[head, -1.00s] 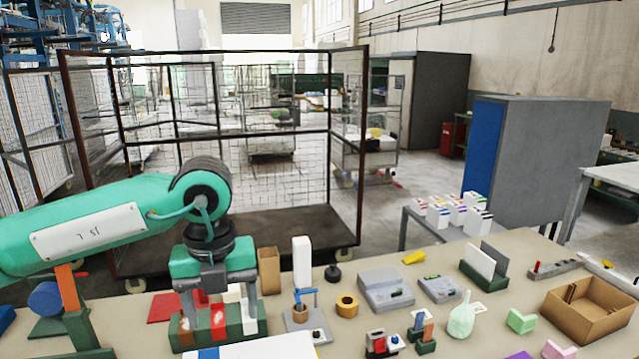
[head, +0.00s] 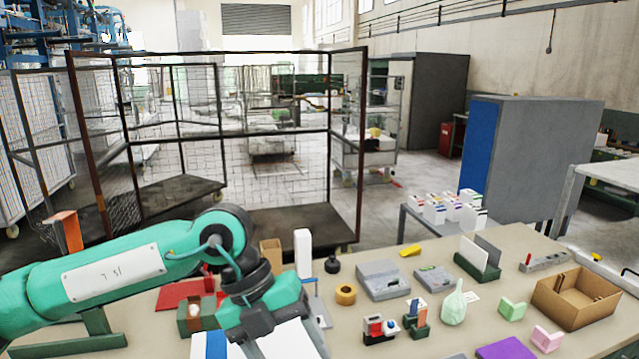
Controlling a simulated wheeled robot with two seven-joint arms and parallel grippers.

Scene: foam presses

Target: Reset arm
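My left arm (head: 113,273) comes in from the left, teal with a white label plate. It bends at a dark joint, and my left gripper (head: 272,335) hangs low over the front of the table, tilted to the right. The gripper is above or in front of a white and blue flat item (head: 212,346); I cannot tell if it touches it. The fingers are partly hidden by the gripper body and blend with the pale surface, so their opening does not show clearly. My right gripper is out of view.
A green holder (head: 196,317) stands left of the gripper. A white upright block (head: 303,252), an orange ring (head: 345,294), a grey device (head: 384,281), small red and green presses (head: 378,328) and a cardboard box (head: 536,297) crowd the table. Small bare patches lie between them.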

